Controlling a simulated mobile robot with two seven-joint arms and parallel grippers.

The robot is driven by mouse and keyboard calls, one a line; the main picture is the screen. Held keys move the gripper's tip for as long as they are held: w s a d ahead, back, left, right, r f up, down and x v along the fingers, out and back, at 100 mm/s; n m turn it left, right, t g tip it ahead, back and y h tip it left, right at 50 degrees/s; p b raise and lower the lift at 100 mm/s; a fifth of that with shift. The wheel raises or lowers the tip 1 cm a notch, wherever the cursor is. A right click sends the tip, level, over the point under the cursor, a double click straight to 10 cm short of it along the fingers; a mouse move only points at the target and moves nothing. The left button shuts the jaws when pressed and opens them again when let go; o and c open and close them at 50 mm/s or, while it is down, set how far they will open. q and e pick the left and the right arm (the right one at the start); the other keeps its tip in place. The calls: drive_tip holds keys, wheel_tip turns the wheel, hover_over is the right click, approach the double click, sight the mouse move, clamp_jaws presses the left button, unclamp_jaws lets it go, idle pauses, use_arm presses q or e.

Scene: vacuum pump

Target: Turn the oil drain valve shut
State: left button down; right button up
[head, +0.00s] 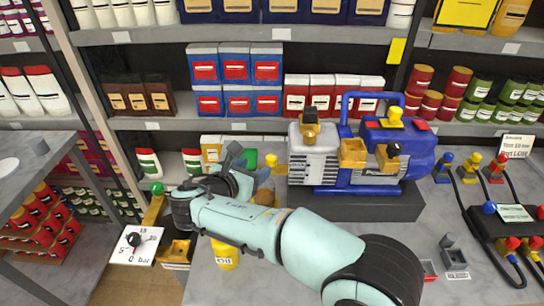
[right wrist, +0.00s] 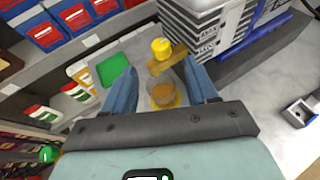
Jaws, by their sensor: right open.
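The vacuum pump (head: 318,160), grey and blue, stands on a dark base. At its left end is a brass drain fitting (right wrist: 166,60) with a yellow knob (right wrist: 161,47); the knob also shows in the head view (head: 271,160). My right gripper (head: 256,175) reaches in from the right, left of the pump. In the right wrist view its two blue-grey fingers (right wrist: 158,75) are spread, with the fitting beyond and between the tips, apart from them. An amber cup (right wrist: 163,95) shows between the fingers, below the fitting. My left gripper is not in view.
A green pad (right wrist: 113,68) lies left of the fingers. A green-knobbed brass valve (head: 153,205) and a gauge (head: 134,241) are at the left. A yellow container (head: 226,257) stands below my arm. Stocked shelves (head: 240,36) close off the back.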

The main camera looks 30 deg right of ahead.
sight(271, 158)
drive_tip(key=x, duration=1)
drive_tip(key=shift+w+d+f, duration=0.1)
drive_tip(key=shift+w+d, duration=0.1)
drive_tip(key=shift+d, duration=0.05)
